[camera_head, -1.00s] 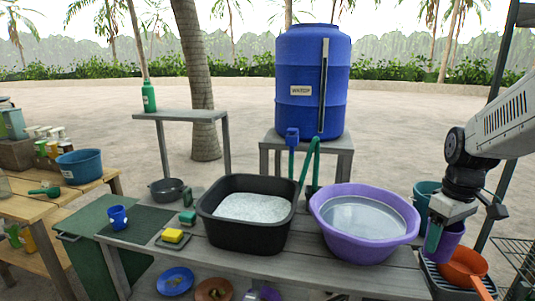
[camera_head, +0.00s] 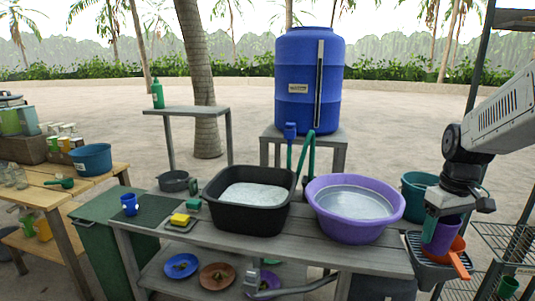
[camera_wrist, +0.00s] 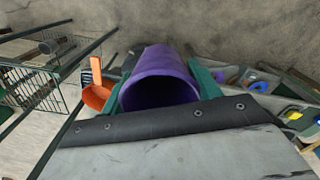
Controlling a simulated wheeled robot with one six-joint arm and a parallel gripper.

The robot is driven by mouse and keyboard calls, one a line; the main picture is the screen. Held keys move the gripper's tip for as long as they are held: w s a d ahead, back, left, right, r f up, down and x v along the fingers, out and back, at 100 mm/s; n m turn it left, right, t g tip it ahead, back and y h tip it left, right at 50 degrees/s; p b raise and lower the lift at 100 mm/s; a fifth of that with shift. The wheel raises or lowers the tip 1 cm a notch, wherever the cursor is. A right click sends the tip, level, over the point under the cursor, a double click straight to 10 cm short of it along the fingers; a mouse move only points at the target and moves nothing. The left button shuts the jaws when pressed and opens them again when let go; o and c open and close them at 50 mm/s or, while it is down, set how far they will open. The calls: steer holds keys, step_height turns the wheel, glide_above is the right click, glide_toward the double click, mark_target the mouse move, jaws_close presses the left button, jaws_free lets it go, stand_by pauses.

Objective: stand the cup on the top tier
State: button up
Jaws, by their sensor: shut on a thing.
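My gripper (camera_head: 443,229) is shut on a purple cup (camera_head: 440,238), with a green finger on either side of it. In the wrist view the cup (camera_wrist: 160,78) lies between the green fingers (camera_wrist: 160,90), its open mouth facing the camera. In the head view it is above or in the black drainer tray (camera_head: 416,262) at the right end of the bench; I cannot tell whether it touches. The dark rack at the right has a top tier (camera_head: 515,20), partly cut off by the frame, well above my gripper.
An orange scoop (camera_head: 452,262) lies in the tray right beside the cup. A teal bucket (camera_head: 416,190) is behind, and a purple basin (camera_head: 352,225) to the left. The rack's lower wire shelf (camera_head: 508,243) and dark post (camera_head: 480,75) are close on the right. A blue mug (camera_head: 129,205) stands far left.

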steer(key=w+a+f+m, duration=0.3)
steer(key=w+a+f, duration=0.3)
steer(key=w+f, duration=0.6)
steer(key=s+a+f+n, duration=0.1)
steer(key=a+f, duration=0.8)
steer(key=f, duration=0.4)
steer(key=shift+a+f, duration=0.2)
steer(key=shift+a, duration=0.1)
